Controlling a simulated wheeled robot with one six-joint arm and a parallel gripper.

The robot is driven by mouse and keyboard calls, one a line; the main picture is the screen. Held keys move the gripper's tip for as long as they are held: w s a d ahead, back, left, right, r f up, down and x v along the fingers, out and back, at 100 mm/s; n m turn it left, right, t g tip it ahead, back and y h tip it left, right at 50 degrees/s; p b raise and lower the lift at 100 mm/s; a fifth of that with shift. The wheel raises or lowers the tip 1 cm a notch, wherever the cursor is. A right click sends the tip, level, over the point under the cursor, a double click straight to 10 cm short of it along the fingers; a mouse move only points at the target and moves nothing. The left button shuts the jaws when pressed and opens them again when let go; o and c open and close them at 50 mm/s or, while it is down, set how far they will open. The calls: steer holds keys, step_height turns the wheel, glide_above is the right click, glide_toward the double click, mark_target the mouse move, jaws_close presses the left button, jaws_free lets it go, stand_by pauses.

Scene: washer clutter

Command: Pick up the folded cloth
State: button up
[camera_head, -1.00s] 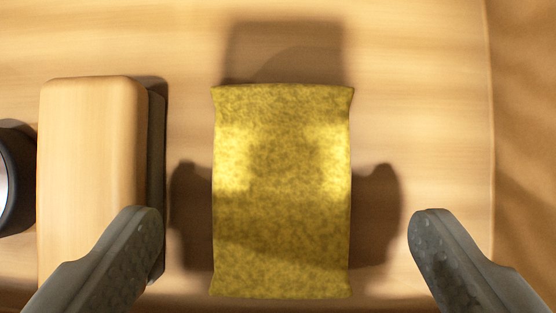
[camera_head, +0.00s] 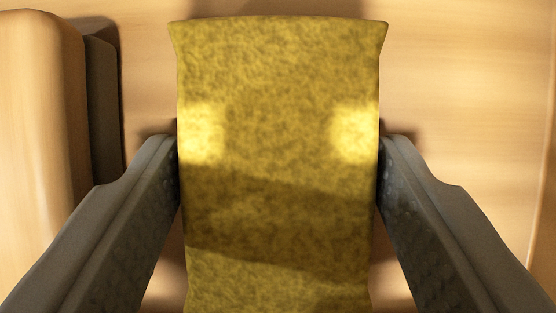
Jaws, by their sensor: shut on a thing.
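The folded cloth (camera_head: 278,150) is a mottled yellow-olive rectangle in the middle of the view, with slightly flared far corners. Its near end runs out of the bottom of the picture. My gripper (camera_head: 278,172) is shut on the cloth, with one grey finger against its left edge and the other against its right edge. The cloth lies between the fingers over the wooden surface; I cannot tell whether it is still touching that surface.
A light wooden block with a dark grey layer on its right side (camera_head: 42,140) stands at the left, close to my left finger. The wooden tabletop (camera_head: 460,90) is clear to the right, and its edge shows at the far right.

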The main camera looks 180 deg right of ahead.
mark_target(278, 210)
step_height(278, 210, up, 10)
stand_by(0.5)
steer(key=shift+o, duration=1.1)
steer(key=shift+r, duration=0.1)
steer(key=shift+c, duration=0.3)
